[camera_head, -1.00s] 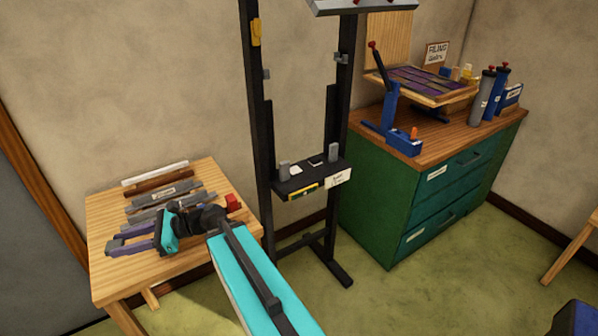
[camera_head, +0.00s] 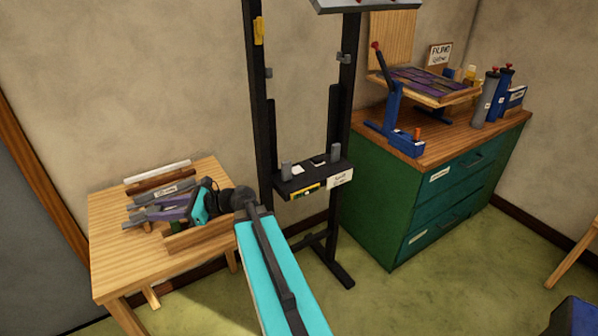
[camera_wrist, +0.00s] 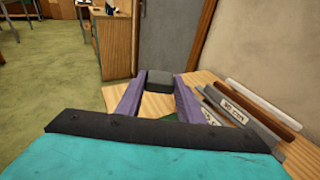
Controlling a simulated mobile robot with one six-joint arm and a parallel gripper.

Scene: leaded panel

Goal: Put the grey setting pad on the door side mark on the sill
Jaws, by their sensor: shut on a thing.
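The grey setting pad (camera_wrist: 160,78) shows as a dark grey block between the tips of my gripper (camera_wrist: 160,85) in the wrist view. The jaws are shut on it. In the head view my gripper (camera_head: 135,217) points left over the wooden table, and I cannot clearly make out the pad there. The sill (camera_head: 318,175) is the black shelf on the dark upright stand, right of my gripper and well apart from it. A white patch (camera_head: 297,169) lies on its left part, toward the door side. Another small patch near its middle is hard to read.
Grey posts (camera_head: 334,153) stand on the sill, with a yellow level (camera_head: 305,191) at its front. Strips (camera_head: 157,171) and a wooden tray edge (camera_head: 200,238) are on the table (camera_head: 115,265). A green cabinet (camera_head: 400,205) stands right of the stand.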

